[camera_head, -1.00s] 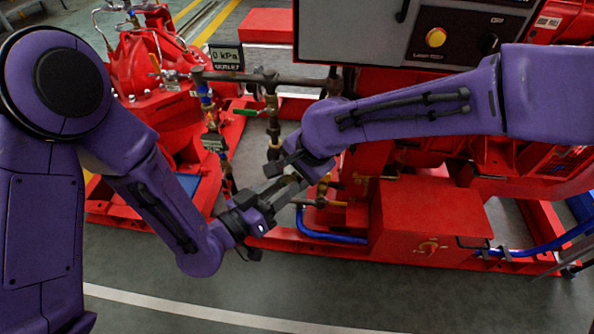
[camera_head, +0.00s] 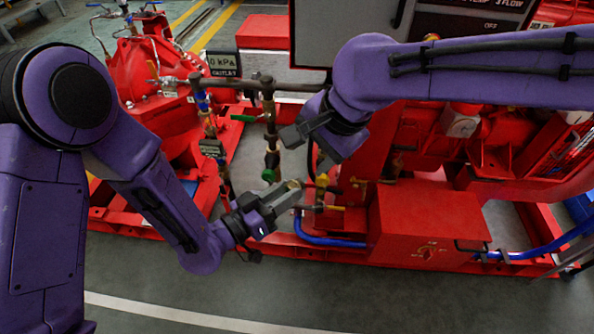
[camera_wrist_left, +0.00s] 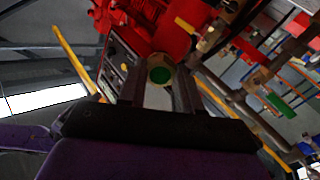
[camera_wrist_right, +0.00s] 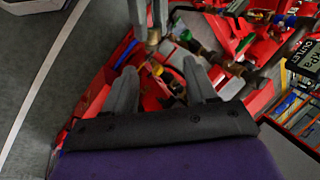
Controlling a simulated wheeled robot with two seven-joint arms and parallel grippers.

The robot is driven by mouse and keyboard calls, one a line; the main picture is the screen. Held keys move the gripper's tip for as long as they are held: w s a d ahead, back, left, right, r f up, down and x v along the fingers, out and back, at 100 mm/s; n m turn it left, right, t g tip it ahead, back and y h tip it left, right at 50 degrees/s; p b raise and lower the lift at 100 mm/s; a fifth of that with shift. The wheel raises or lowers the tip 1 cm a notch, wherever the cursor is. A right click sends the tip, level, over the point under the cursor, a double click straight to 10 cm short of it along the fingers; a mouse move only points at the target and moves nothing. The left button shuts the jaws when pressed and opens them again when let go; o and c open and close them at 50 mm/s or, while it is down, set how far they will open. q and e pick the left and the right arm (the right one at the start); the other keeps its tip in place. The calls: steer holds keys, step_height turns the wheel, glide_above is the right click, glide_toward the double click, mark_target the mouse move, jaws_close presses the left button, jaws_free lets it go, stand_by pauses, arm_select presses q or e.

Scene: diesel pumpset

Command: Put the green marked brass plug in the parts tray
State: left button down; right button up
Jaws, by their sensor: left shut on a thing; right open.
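My left gripper (camera_head: 292,192) is shut on a short brass plug (camera_head: 294,184) in front of the red pumpset. In the left wrist view the plug's round green face (camera_wrist_left: 160,74) shows between the two fingers, facing the camera. My right gripper (camera_head: 303,150) is open and empty, above the left one and apart from it. The right wrist view shows the brass plug (camera_wrist_right: 152,38) in the left fingers, beyond the open right fingertips (camera_wrist_right: 160,70).
A vertical pipe with brass fittings and a green round end (camera_head: 268,175) stands just behind the left gripper. A red box (camera_head: 430,222) and a blue hose (camera_head: 325,240) lie to the right. The control panel (camera_head: 465,45) is above. Open grey floor (camera_head: 330,292) is in front.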

steer(key=shift+w+f, duration=0.1)
steer(key=shift+w, duration=0.05)
steer(key=shift+o, duration=0.9)
steer(key=w+f+n+g+h, duration=0.1)
steer(key=f+n, duration=0.4)
steer(key=n, duration=0.5)
steer(key=w+d+f+n+h, duration=0.1)
steer(key=f+n, duration=0.4)
steer(key=n, duration=0.5)
steer(key=w+f+n+g+h, duration=0.1)
steer(key=w+f+n, duration=0.2)
steer(key=n, duration=0.8)
step_height(320, 180, down, 2)
steer(key=shift+d+g+h, duration=0.15)
steer(key=shift+g+h, duration=0.15)
steer(key=shift+h, duration=0.1)
steer(key=c, duration=0.7)
steer(key=o, duration=0.7)
arm_select(q)
steer(key=w+d+f+m+g+h, duration=0.3)
steer(key=f+g, duration=0.1)
steer(key=shift+d+m+g, duration=0.2)
steer(key=shift+m+g, duration=0.1)
